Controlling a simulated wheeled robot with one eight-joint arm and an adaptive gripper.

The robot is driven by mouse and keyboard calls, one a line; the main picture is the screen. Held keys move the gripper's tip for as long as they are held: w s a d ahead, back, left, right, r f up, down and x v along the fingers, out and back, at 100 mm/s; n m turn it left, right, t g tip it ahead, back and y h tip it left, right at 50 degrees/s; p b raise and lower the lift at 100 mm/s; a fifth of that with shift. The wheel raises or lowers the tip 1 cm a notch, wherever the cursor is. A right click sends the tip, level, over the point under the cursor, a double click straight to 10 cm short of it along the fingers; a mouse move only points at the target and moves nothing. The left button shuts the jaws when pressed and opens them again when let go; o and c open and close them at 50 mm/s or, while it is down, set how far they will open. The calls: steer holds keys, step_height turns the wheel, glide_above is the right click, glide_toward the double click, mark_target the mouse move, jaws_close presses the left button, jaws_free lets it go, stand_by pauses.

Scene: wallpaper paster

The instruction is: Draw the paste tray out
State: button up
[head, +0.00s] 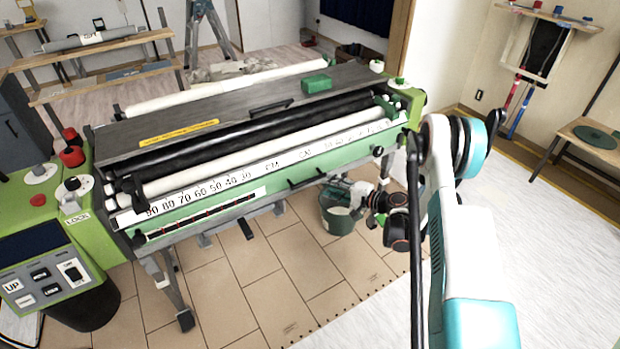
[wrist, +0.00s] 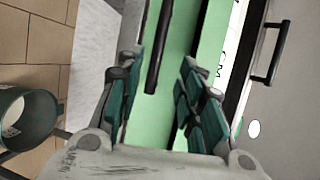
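The paste machine's long green front panel (head: 340,157) runs along its front, below a white centimetre scale; I take it for the paste tray's front, though I cannot tell where the tray begins. A black handle (head: 307,182) is on it. My gripper (head: 338,190) is in front of the machine, small and partly hidden by my wrist in the head view. In the wrist view my gripper (wrist: 160,62) is open, its dark green pads apart. A black bar handle (wrist: 160,45) on green lies between and beyond the fingertips. I see no contact; the depth gap is unclear.
A green bucket (head: 338,216) is below my gripper, also in the wrist view (wrist: 25,118). The machine's grey lid (head: 225,112) has another handle (wrist: 272,52). A control box (head: 50,275) stands at left. The tiled floor (head: 275,270) in front is mostly clear.

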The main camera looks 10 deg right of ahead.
mark_target(312, 181)
steer(key=b+x, duration=0.2)
steer(key=x, duration=0.8)
steer(key=shift+s+f+b, duration=0.1)
steer(key=shift+f+b, duration=0.05)
steer(key=shift+b, duration=0.25)
jaws_close()
